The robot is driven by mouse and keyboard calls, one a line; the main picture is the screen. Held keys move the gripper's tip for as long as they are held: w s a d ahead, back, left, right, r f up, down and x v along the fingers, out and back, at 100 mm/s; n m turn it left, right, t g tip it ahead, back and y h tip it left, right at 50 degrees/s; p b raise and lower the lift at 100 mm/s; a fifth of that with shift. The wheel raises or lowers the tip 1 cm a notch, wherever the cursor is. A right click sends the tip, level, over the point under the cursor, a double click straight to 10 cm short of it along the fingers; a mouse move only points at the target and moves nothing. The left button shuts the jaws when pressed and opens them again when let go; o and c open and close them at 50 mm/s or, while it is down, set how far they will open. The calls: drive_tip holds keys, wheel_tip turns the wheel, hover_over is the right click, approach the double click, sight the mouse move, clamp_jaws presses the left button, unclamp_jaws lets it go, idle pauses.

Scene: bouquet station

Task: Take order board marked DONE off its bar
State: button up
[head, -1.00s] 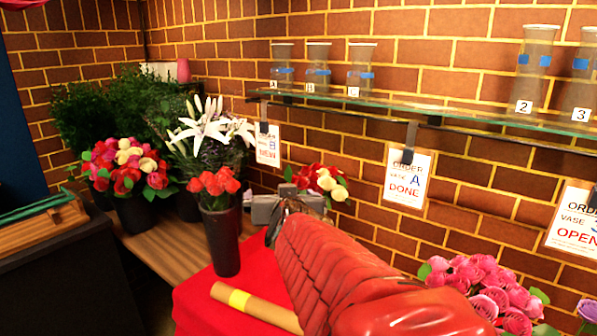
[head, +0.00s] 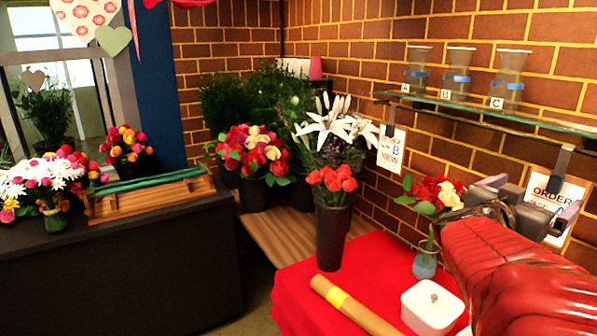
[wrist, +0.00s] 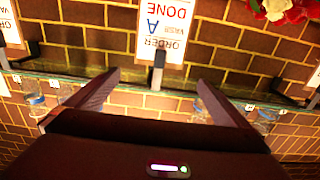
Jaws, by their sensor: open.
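The order board marked DONE, vase A, hangs by a dark clip (wrist: 157,72) in front of the brick wall. In the wrist view the board (wrist: 176,28) is upside down at the top centre. In the head view the board (head: 557,190) is at the right, partly hidden by my gripper. My gripper (head: 530,196) is open and empty in front of it. In the wrist view the clip lies between the fingers of my gripper (wrist: 157,82) in the picture; whether they touch it I cannot tell. The bar (wrist: 60,77) runs along the shelf.
A glass shelf (head: 465,108) carries vases labelled A, B and C. The NEW board (head: 391,150) hangs to the left. On the red table (head: 305,275) are a white box (head: 432,306), a wrapped roll (head: 350,305) and a small vase with flowers (head: 425,265).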

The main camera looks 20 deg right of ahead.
sight(555, 181)
drive_tip(key=shift+w+d, duration=0.2)
drive_tip(key=shift+d, duration=1.25)
drive_tip(key=shift+w+d, duration=0.25)
drive_tip(key=shift+d, duration=1.15)
drive_tip(key=shift+w+d, duration=0.2)
drive_tip(key=shift+d, duration=1.25)
drive_tip(key=shift+d, duration=0.1)
drive_tip(key=shift+w+d, duration=0.15)
drive_tip(key=shift+d, duration=1.1)
drive_tip(key=shift+w+d, duration=0.15)
drive_tip(key=shift+d, duration=1.05)
drive_tip(key=c, duration=1.2)
